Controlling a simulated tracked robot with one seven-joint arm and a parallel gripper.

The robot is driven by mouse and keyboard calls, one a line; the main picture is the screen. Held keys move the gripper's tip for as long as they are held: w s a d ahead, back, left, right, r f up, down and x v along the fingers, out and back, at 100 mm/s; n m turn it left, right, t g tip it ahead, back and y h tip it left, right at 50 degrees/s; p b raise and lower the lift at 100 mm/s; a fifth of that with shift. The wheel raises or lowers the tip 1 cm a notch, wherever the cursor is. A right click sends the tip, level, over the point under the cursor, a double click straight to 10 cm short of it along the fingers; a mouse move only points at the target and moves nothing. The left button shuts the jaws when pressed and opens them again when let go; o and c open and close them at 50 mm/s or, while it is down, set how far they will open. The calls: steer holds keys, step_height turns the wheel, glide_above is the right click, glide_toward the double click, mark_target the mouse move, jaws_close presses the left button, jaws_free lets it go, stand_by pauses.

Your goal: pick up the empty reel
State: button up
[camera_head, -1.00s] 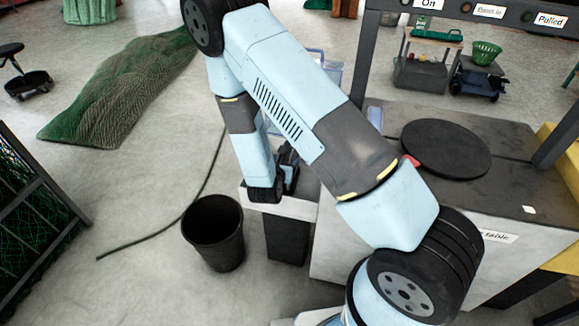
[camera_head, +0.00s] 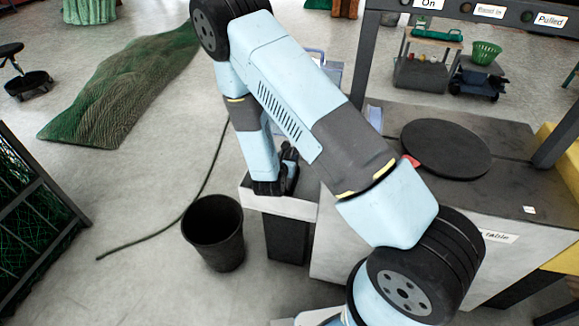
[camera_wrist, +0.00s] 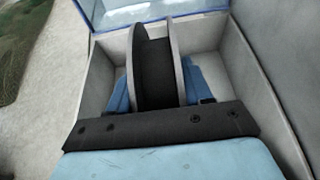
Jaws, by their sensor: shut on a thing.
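The empty reel (camera_wrist: 153,70) shows in the wrist view with two grey flanges and a bare black core. It stands on edge inside a pale, open-topped box (camera_wrist: 243,75). My gripper (camera_wrist: 160,88) has its blue fingers on the two sides of the reel, shut on it. Its lower part is hidden behind the dark gripper plate. In the head view my gripper (camera_head: 290,168) is down at the pale box (camera_head: 300,209), beside the dark table, and the reel cannot be made out there.
A black bucket (camera_head: 214,235) stands on the floor left of the box. The table, with a black disc (camera_head: 446,148), is to the right. A green net (camera_head: 120,90) lies on the floor at left. A blue-rimmed panel (camera_wrist: 150,10) borders the box's far side.

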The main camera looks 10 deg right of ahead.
jaws_close()
steer(key=shift+r, duration=0.1)
